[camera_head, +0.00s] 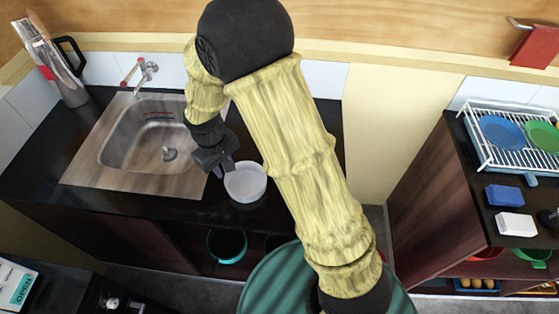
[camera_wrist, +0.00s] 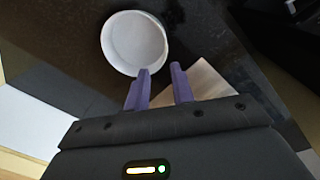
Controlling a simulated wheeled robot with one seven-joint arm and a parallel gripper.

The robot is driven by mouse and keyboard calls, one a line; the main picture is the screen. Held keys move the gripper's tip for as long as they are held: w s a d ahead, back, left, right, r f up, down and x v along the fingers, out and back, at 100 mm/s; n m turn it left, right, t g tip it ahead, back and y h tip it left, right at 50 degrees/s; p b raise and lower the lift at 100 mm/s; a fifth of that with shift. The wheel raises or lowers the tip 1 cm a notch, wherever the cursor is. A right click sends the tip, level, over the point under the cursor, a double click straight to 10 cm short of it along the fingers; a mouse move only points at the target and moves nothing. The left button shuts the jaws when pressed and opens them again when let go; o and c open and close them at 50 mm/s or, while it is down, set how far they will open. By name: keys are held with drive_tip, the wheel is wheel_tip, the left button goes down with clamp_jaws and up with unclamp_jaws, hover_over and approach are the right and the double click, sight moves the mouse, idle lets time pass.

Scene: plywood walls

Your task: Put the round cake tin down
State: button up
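The round cake tin (camera_head: 245,182) is white and looks empty. It stands upright on the black counter (camera_head: 120,207), near its front edge and just right of the sink board. It also shows in the wrist view (camera_wrist: 134,43), its open top facing the camera. My gripper (camera_head: 224,168) is at the tin's left side in the head view. In the wrist view its two purple fingers (camera_wrist: 161,72) are apart with nothing between them. One fingertip overlaps the tin's rim in the picture; I cannot tell whether it touches.
A metal sink (camera_head: 150,140) with a tap lies left of the tin. A steel jug-like appliance (camera_head: 62,75) stands at the back left. On the right, a counter holds a dish rack (camera_head: 500,150) with plates, a blue box (camera_head: 503,195) and a white box (camera_head: 516,224).

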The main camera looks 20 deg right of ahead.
drive_tip(key=s+d+r+m+t, duration=0.1)
drive_tip(key=s+d+r+m, duration=0.2)
drive_tip(key=d, duration=0.6)
drive_tip(key=s+d+r+m+t, duration=0.1)
drive_tip(key=s+d+r+m, duration=0.2)
drive_tip(key=s+d+r, duration=0.3)
drive_tip(key=s+d, duration=0.1)
drive_tip(key=d, duration=0.2)
drive_tip(key=shift+d+r+y, duration=0.2)
drive_tip(key=shift+d+y, duration=0.05)
drive_tip(key=shift+y, duration=0.15)
drive_tip(key=shift+d+f, duration=0.1)
drive_tip(key=shift+d, duration=0.15)
